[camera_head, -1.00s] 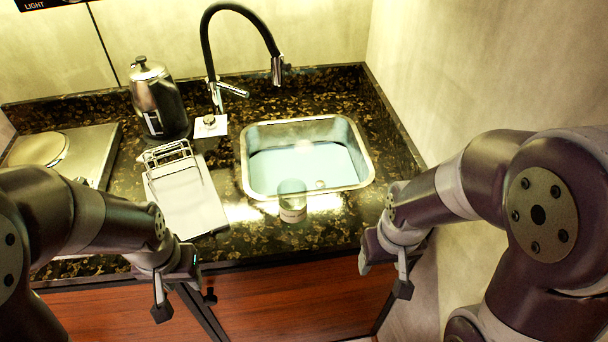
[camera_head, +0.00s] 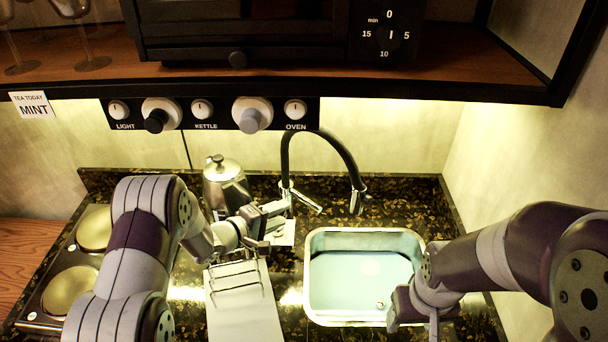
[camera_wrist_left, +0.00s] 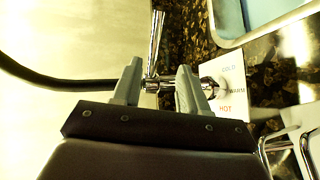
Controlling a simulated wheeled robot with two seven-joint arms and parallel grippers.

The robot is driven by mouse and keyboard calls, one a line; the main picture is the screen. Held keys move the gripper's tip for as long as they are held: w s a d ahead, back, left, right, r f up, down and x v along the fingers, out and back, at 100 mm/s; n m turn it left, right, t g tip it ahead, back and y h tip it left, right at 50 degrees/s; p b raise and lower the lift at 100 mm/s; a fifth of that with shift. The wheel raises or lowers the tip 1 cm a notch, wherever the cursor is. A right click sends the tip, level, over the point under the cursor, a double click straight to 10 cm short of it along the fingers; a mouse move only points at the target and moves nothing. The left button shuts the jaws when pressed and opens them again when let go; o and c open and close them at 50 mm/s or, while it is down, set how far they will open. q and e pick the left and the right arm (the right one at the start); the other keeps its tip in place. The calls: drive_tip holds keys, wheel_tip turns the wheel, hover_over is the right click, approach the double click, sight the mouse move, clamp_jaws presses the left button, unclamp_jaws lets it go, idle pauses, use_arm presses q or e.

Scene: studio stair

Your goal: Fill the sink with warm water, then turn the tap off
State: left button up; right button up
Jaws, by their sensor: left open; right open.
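The metal sink (camera_head: 313,290) has a smooth pale-blue surface inside that looks like water, with a drain showing; its depth cannot be told. The tap (camera_head: 286,160) has a black arched hose, a chrome spout (camera_head: 357,203) over the sink's back edge and a chrome lever (camera_head: 307,202). No clear stream shows. My left gripper (camera_head: 274,216) is open at the tap's base. In the left wrist view the lever (camera_wrist_left: 156,42) rises beyond the fingers, and a chrome knob (camera_wrist_left: 212,86) lies by a card (camera_wrist_left: 232,72) marked COLD, WARM, HOT. My right gripper (camera_head: 415,318) is open at the sink's right front.
A kettle (camera_head: 222,180) stands behind my left arm. A wire rack (camera_head: 237,280) on a pale board is left of the sink. Hot plates (camera_head: 70,298) lie further left. A shelf with an oven and a knob panel (camera_head: 210,116) overhangs the back.

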sight(307, 204)
use_arm(q)
drive_tip(key=shift+h, duration=0.3)
drive_tip(key=x, duration=0.3)
drive_tip(key=p+x, duration=0.1)
drive_tip(key=x, duration=0.3)
drive_tip(key=d+p+x, duration=0.1)
drive_tip(key=x, duration=0.3)
drive_tip(key=shift+s+r, duration=0.3)
drive_tip(key=shift+s, duration=0.05)
drive_tip(key=shift+w+d+p, duration=0.2)
drive_tip(key=shift+d+p, duration=0.1)
drive_tip(key=shift+d, duration=0.05)
drive_tip(key=shift+w+f, duration=0.1)
use_arm(e)
drive_tip(key=r, duration=0.1)
drive_tip(key=s+r, duration=0.1)
drive_tip(key=r, duration=0.1)
drive_tip(key=shift+s+r, duration=0.1)
drive_tip(key=shift+s, duration=0.1)
use_arm(q)
drive_tip(key=shift+w+f, duration=0.1)
use_arm(e)
drive_tip(key=shift+w, duration=0.1)
